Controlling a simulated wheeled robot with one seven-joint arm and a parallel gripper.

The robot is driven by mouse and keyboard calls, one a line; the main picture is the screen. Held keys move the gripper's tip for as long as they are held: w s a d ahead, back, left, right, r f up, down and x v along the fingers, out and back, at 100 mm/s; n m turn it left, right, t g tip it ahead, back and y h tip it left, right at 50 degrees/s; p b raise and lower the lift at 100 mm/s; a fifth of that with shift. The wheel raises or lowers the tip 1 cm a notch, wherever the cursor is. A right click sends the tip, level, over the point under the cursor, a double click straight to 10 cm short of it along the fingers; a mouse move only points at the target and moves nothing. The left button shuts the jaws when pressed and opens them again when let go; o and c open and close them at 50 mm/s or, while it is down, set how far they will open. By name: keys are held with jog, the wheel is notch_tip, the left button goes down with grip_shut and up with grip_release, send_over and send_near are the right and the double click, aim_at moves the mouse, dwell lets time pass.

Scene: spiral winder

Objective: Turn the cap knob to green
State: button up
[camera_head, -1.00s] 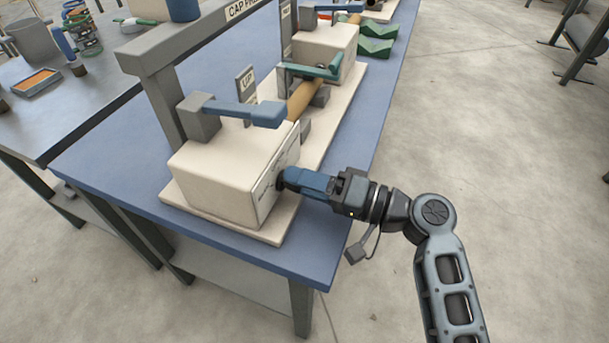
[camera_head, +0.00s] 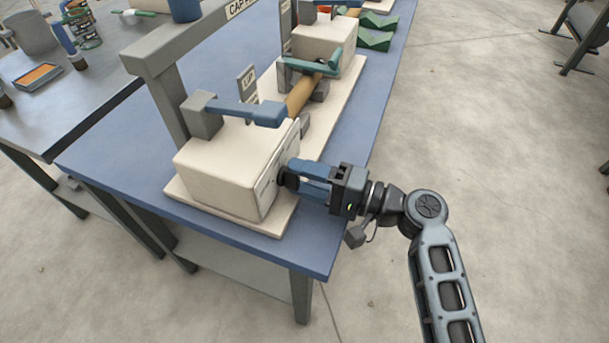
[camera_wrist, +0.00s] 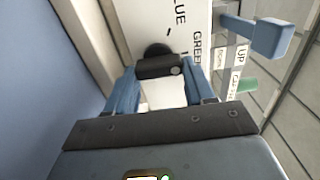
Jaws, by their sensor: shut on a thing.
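The cap knob is a black round knob with a bar grip on the front panel of a cream box; it shows in the wrist view (camera_wrist: 158,66) and partly in the head view (camera_head: 288,179). A pale dot marks the right end of its bar. The panel (camera_wrist: 167,22) carries the printed words "GREEN" and, partly cut off, "BLUE". My gripper (camera_wrist: 160,70) has its blue fingers on either side of the bar and is shut on it; it also shows in the head view (camera_head: 291,178). Which mark the knob points to is unclear.
The cream box (camera_head: 225,165) stands on a pale base on a blue table (camera_head: 110,175). A blue lever (camera_head: 245,112) juts out above the box. A grey post frame (camera_head: 165,95) rises behind. The floor to the right is open.

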jog(key=o, duration=1)
jog(key=shift+o, duration=0.2)
jog(key=shift+b+v, duration=0.5)
jog(key=shift+v, duration=3.4)
jog(key=shift+d, duration=0.15)
